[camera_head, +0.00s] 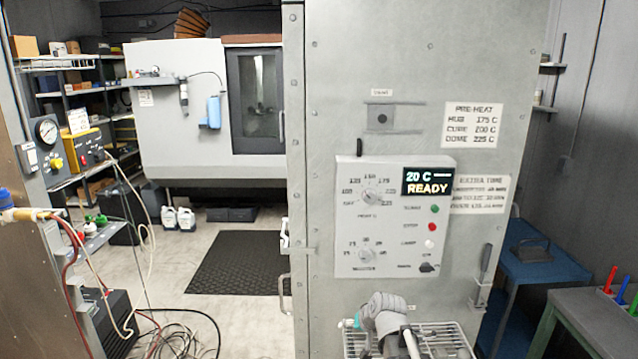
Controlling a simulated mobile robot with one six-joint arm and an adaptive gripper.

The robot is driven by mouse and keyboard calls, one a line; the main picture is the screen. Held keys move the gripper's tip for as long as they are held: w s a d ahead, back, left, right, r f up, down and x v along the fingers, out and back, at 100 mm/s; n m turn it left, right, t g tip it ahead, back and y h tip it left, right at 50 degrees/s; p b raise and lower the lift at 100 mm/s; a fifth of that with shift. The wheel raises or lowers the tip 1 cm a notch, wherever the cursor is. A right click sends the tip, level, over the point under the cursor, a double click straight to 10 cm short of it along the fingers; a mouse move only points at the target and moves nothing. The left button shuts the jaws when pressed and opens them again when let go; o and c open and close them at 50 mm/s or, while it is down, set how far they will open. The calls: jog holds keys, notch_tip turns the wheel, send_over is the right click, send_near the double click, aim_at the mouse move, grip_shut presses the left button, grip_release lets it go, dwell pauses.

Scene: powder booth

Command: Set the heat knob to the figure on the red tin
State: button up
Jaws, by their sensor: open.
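The heat knob (370,197) is a small round dial on the pale control panel (347,235) of a large grey cabinet. Figures ring it, among them 100, 125, 150, 175 and 225, with what looks like OFF at lower left. I cannot tell where its pointer stands. A display (428,182) beside it reads 20 C and READY. A second dial (366,254) sits below. A sign (473,125) reads PRE-HEAT, HUB 175 C, what looks like CUBE 200 C, and DOME 225 C. I cannot make out a red tin.
A blue table (545,266) and a grey bench (592,318) stand at right. Loose hoses and cables (180,335) lie at lower left. A black mat (240,262) covers floor behind.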

jog(key=s+d+f+g+h+b, duration=0.1)
jog(key=s+d+f+g+h, duration=0.1)
jog(key=s, duration=0.6)
jog(key=s+d+f+g+h+b, duration=0.1)
jog(key=s+d+f+g, duration=0.2)
jog(key=s, duration=0.5)
jog(key=shift+d+f+n+g+h+b, duration=0.35)
jog(key=shift+d+f, duration=0.4)
jog(key=shift+d, duration=0.35)
